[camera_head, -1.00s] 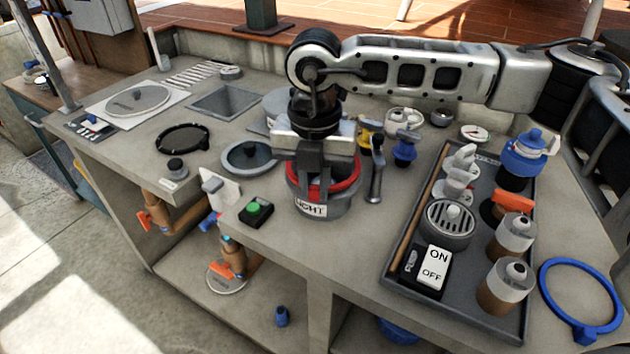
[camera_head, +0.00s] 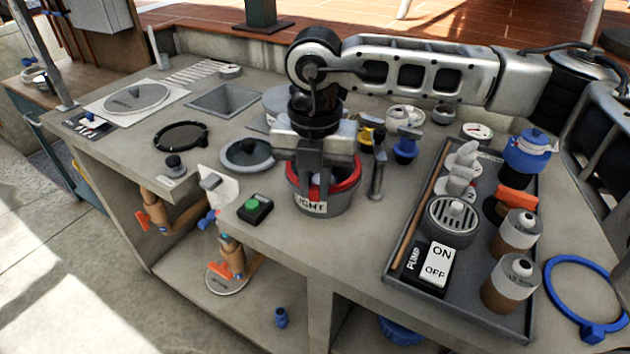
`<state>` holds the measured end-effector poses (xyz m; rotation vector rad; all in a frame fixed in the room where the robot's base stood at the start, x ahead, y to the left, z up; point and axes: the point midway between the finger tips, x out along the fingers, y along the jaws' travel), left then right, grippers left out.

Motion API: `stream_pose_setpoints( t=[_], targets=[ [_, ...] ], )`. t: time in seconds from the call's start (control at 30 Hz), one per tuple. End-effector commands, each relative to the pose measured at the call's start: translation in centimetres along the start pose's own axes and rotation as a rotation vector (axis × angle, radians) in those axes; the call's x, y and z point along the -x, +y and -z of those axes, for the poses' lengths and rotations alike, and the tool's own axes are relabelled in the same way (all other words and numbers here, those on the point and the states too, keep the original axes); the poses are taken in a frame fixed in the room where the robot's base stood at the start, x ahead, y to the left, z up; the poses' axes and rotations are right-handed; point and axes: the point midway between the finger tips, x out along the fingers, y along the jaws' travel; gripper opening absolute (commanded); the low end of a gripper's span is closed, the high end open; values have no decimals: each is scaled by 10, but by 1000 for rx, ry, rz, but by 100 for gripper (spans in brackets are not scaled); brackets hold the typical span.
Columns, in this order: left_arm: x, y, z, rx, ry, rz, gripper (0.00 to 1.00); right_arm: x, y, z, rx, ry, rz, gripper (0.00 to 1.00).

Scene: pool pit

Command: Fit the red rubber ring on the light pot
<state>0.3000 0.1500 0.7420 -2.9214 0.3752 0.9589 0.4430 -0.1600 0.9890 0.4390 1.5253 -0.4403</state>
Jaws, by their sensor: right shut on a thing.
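The grey light pot (camera_head: 332,203), with a white label reading "LIGHT", stands on the bench near its front edge. The red rubber ring (camera_head: 347,186) is at the top of the pot, along its rim. My right gripper (camera_head: 322,190) points down over the pot, with its fingers shut on the ring. The fingers hide part of the ring and the pot's inside, so I cannot tell if the ring is fully seated all round. Something blue shows inside the pot. My left gripper is not in view.
A dark tray (camera_head: 408,240) with jars and a pump switch is further right. A blue ring (camera_head: 562,318) lies beyond it.

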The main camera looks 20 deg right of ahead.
Motion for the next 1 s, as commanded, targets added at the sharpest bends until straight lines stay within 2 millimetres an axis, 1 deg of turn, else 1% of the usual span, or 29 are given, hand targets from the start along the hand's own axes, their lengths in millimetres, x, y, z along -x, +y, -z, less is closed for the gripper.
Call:
stream_pose_setpoints(
  t=[1.0],
  targets=[
    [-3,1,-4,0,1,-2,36,-5,0,0,0,0,0,0]
  ],
)
